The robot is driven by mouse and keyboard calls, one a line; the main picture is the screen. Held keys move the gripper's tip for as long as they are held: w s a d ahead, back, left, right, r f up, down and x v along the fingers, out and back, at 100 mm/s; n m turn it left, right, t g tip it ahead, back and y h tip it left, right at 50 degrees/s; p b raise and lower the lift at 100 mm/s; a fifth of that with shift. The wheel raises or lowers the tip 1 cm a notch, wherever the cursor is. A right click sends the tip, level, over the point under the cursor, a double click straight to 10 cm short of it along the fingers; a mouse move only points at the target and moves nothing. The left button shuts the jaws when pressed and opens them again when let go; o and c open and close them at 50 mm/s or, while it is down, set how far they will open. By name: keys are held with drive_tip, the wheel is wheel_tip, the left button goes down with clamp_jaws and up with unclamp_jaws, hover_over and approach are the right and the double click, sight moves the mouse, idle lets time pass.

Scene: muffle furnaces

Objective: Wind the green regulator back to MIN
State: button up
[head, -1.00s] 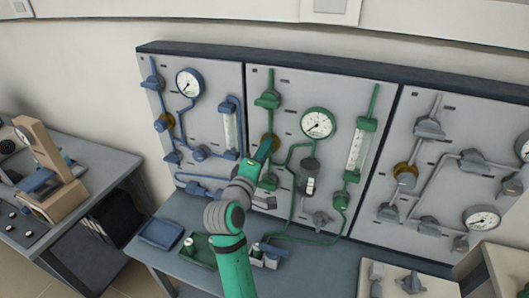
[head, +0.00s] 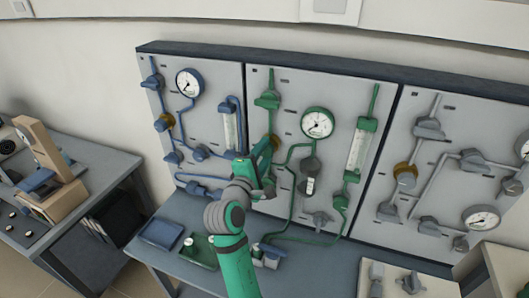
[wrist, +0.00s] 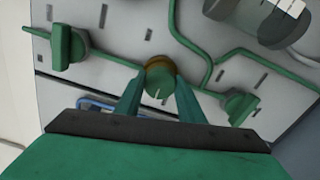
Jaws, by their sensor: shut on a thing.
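The green regulator (wrist: 160,82) is a round green knob with a pale mark on its face and a brass collar behind it. It sits on the middle panel (head: 335,95). My gripper (wrist: 159,88) is shut on it, with one finger on each side of the knob. In the head view my gripper (head: 270,146) reaches the panel at the regulator and mostly hides it. The MIN marking cannot be read. A green-rimmed gauge (head: 317,123) sits to the upper right of the regulator; its needle is too small to read exactly.
A green valve (head: 267,101) is above the regulator. Another green valve handle (wrist: 238,105) is right of my gripper in the wrist view. A blue-piped panel (head: 205,120) and a grey-piped panel (head: 455,130) flank the middle one. Trays lie on the bench (head: 310,265) below.

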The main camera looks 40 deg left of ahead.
drive_tip(key=shift+f, duration=0.1)
drive_tip(key=o, duration=1)
drive_tip(key=shift+o, duration=0.2)
drive_tip(key=v, duration=1.1)
drive_tip(key=shift+w, duration=0.1)
